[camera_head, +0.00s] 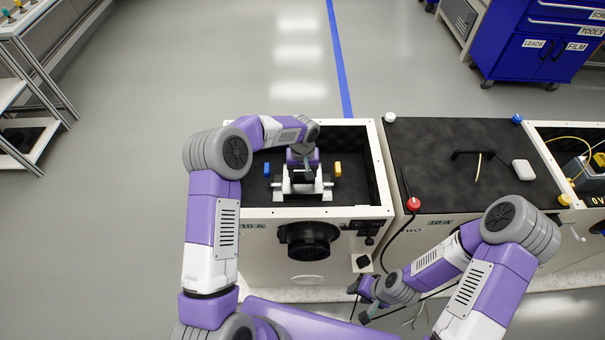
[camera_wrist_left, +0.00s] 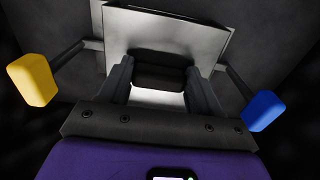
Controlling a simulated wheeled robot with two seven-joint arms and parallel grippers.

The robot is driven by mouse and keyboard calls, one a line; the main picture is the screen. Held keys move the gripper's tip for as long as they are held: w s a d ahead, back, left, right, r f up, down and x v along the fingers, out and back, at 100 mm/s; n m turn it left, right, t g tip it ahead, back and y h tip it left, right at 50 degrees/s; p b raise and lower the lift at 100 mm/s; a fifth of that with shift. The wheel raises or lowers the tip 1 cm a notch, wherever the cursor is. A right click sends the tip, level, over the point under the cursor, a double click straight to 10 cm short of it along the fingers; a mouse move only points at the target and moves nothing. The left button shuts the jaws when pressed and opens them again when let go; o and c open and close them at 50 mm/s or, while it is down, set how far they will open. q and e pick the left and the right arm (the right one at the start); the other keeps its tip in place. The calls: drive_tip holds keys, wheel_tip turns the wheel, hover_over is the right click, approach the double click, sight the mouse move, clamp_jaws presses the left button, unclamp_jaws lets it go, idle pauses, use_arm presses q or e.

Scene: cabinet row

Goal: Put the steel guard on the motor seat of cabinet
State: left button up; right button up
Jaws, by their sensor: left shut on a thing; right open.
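The steel guard (camera_wrist_left: 165,32) shows as a pale metal plate in the left wrist view. My left gripper (camera_wrist_left: 158,82) is shut on a dark block at the guard's edge. In the head view my left gripper (camera_head: 303,176) points down inside the open cabinet (camera_head: 268,213), with grey metal parts (camera_head: 303,192) just below it. The motor seat is hidden under the gripper and guard, and I cannot tell whether the guard touches it. My right gripper (camera_head: 364,299) is open and empty, low in front of the cabinets.
A blue block (camera_head: 267,169) and a yellow block (camera_head: 338,169) flank the left gripper closely. The cabinet's pale rim surrounds it. To the right is a closed black cabinet top (camera_head: 450,160) with a red knob (camera_head: 413,204) and cable.

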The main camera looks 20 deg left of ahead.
use_arm(q)
drive_tip(key=shift+f, duration=0.15)
drive_tip(key=o, duration=1.2)
drive_tip(key=shift+c, duration=0.2)
wheel_tip(320, 180, up, 12)
drive_tip(key=p, duration=0.3)
drive_tip(key=shift+r, duration=0.2)
